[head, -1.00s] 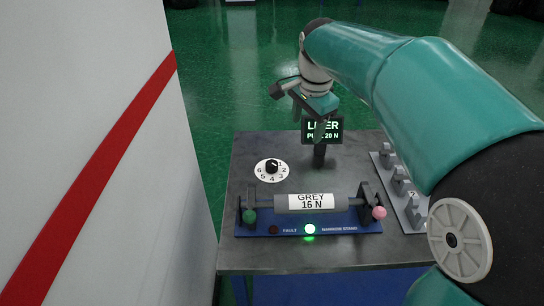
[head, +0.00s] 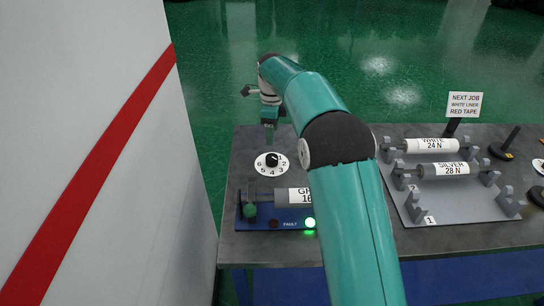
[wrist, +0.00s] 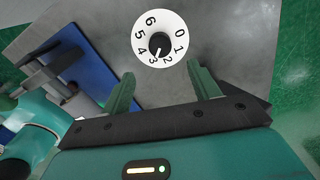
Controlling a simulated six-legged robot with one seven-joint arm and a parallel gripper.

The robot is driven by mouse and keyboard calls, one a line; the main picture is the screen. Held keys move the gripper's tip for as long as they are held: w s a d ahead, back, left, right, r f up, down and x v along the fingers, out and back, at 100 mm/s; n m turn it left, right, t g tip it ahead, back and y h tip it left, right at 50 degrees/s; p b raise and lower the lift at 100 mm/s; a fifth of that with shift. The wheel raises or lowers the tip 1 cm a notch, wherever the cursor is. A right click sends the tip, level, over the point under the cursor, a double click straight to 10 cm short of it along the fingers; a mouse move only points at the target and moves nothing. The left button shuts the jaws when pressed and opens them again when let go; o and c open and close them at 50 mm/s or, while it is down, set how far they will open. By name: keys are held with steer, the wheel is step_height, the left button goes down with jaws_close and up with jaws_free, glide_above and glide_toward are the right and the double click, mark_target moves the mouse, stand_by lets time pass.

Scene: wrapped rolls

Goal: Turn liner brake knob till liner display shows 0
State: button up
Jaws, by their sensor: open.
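The brake knob (head: 272,160) is a black knob on a round white dial numbered 0 to 6, on the grey table's left side. In the wrist view the knob (wrist: 158,43) stands upright with its white mark toward 3. My gripper (head: 270,135) is just behind the dial in the head view, not touching the knob. In the wrist view my gripper (wrist: 165,86) has its two green fingers apart and empty, with the dial beyond the tips. The liner display is hidden behind my arm now. I cannot tell which liner the knob belongs to.
A blue stand (head: 256,219) with a grey roll (head: 293,195) sits in front of the dial, partly hidden by my arm; its green lamp is lit. A rack (head: 462,205) with white and silver rolls stands right. A white wall (head: 90,150) is close left.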

mark_target(272, 157)
step_height(272, 157, down, 11)
steer(key=shift+f, duration=0.15)
steer(key=c, duration=1)
